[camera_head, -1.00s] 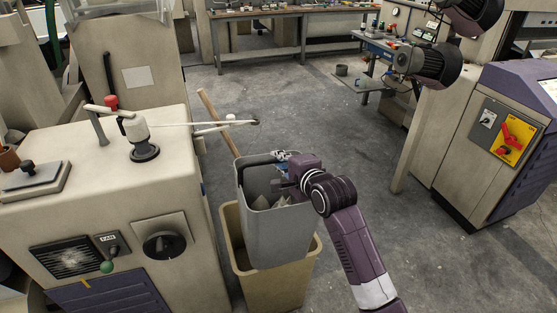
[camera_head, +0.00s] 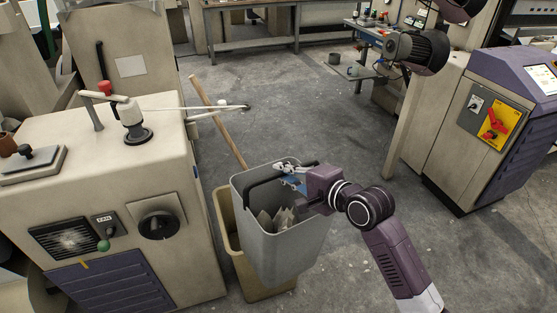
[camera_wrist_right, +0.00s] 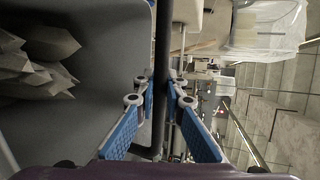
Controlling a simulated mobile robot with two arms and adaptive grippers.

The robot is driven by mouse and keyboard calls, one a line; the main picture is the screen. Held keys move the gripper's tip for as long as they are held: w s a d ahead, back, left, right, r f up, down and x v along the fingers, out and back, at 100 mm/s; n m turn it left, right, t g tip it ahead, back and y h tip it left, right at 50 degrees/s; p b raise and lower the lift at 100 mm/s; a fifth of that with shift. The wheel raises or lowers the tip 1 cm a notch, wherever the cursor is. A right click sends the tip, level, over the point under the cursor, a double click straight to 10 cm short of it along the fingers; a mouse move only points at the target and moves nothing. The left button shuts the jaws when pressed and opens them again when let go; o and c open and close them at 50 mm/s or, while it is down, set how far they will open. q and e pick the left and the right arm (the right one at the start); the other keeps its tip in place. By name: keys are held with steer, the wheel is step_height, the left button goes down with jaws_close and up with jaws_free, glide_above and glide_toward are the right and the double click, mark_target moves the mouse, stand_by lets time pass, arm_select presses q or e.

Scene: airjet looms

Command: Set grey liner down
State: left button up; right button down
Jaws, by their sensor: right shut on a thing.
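The grey liner (camera_head: 288,252) is a tall open-topped bin with pale crumpled pieces (camera_head: 272,222) inside. It hangs slightly tilted, overlapping the tan bin (camera_head: 262,293) and reaching past its right side in the head view. Whether its bottom touches anything is unclear. My right gripper (camera_head: 292,178) is at the liner's upper rim, shut on its dark handle bar. In the right wrist view, the blue-padded fingers (camera_wrist_right: 162,90) close around the bar (camera_wrist_right: 162,40), with the liner's inside wall (camera_wrist_right: 105,75) to the left. My left gripper is not in view.
A wooden handle (camera_head: 217,122) leans behind the liner. A beige machine (camera_head: 110,190) with a knob stands close on the left. Another machine (camera_head: 455,130) with a red switch stands on the right. Grey floor (camera_head: 345,190) lies open between them.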

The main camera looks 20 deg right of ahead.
steer(key=s+f+n+g+y, duration=0.1)
steer(key=s+n+g+y, duration=0.3)
steer(key=s, duration=1.6)
steer(key=shift+s+a+f+n+g+y, duration=0.15)
steer(key=shift+s+a+n+g+y, duration=0.2)
steer(key=shift+n+y, duration=0.75)
steer(key=shift+w, duration=0.15)
steer(key=shift+w, duration=0.1)
